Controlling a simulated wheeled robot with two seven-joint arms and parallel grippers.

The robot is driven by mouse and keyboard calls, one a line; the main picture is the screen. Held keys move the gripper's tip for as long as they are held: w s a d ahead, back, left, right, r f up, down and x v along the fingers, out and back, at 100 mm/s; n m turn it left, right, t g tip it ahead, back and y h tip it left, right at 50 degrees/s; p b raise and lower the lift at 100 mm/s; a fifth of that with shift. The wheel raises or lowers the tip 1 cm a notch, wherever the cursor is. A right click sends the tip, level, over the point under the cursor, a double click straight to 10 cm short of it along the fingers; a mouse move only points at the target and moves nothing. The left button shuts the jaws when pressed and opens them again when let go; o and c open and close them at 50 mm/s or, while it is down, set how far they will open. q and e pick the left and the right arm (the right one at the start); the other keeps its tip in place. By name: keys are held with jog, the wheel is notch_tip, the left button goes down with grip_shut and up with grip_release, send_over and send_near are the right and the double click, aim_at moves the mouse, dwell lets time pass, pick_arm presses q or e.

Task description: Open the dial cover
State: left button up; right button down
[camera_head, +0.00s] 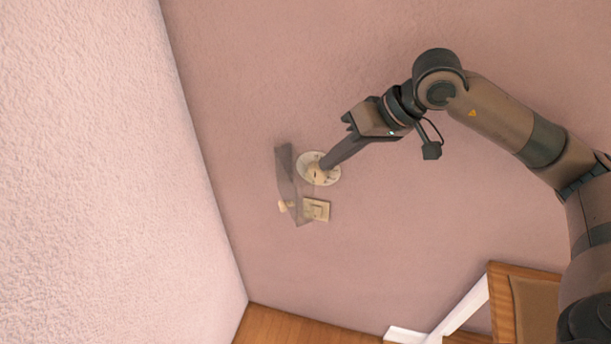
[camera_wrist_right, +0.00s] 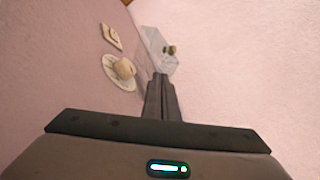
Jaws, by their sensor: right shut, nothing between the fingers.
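The dial (camera_head: 308,166) is a round, pale plate with a cream knob on the pink wall; it also shows in the right wrist view (camera_wrist_right: 123,70). The dial cover (camera_head: 287,172) is a see-through grey panel that stands out from the wall on the dial's left side, swung away from the dial's face. The cover also shows in the right wrist view (camera_wrist_right: 155,50), beyond the fingertips. My right gripper (camera_head: 324,165) is shut and empty, with its tips in front of the dial and close to the cover; whether they touch is unclear. My left gripper is out of view.
A square, cream switch (camera_head: 317,210) sits on the wall just below the dial. A pale wall (camera_head: 90,170) meets the pink wall at left. A wooden chair (camera_head: 497,300) stands at the lower right.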

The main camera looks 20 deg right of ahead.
aim_at(288, 187)
jog(key=shift+w+f, duration=0.1)
jog(key=shift+w, duration=0.05)
jog(key=p+x, duration=0.5)
jog(key=x, duration=0.5)
dwell(0.4)
